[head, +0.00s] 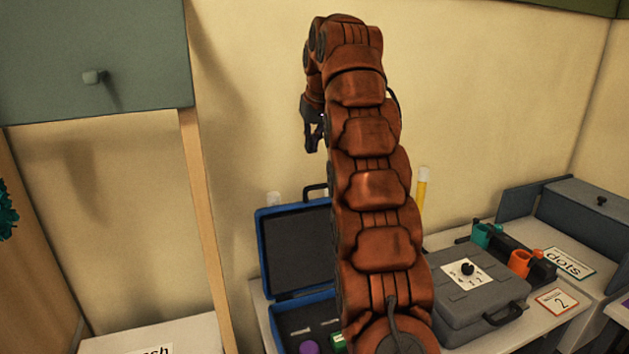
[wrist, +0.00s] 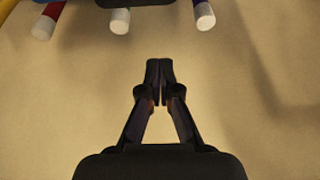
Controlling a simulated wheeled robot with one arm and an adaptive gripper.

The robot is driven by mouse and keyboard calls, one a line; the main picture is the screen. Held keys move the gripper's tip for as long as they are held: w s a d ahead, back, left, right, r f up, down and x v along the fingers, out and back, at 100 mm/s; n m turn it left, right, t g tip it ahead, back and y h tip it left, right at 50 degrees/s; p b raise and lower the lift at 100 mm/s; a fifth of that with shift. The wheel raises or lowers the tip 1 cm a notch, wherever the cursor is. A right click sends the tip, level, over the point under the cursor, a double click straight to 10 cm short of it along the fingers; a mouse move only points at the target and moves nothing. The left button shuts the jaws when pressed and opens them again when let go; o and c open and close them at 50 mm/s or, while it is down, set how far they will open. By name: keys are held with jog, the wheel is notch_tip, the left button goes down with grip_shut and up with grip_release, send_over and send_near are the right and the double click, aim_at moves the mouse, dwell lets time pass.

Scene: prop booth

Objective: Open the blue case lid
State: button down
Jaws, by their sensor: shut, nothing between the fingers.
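The blue case (head: 263,262) stands on the table left of my arm in the head view. Its lid (head: 297,250) is raised and leans back, showing a dark inner face. The blue base below holds a purple round item (head: 309,347), a green item (head: 337,341) and pale labels. My arm hides the right part of the case. My gripper (head: 313,140) is high above the case, in front of the wall, apart from the lid. In the wrist view my gripper (wrist: 160,68) has its fingertips together and empty.
A grey closed case (head: 480,300) with a dial card stands right of my arm. Beyond it are a teal and orange holder (head: 520,262), a "dots" card (head: 562,262) and a grey box (head: 590,215). A grey-green cabinet (head: 90,60) hangs at upper left. Tubes (wrist: 120,21) top the wrist view.

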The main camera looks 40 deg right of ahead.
jog(key=shift+w+d+f+b, duration=0.15)
jog(key=shift+f+b, duration=0.3)
jog(key=shift+f, duration=1.15)
jog(key=shift+s+d+f+b, duration=0.15)
jog(key=shift+f+b, duration=0.3)
jog(key=shift+f, duration=1.1)
jog(key=shift+w+d+f+b, duration=0.15)
jog(key=shift+f+b, duration=0.3)
jog(key=shift+f, duration=1.15)
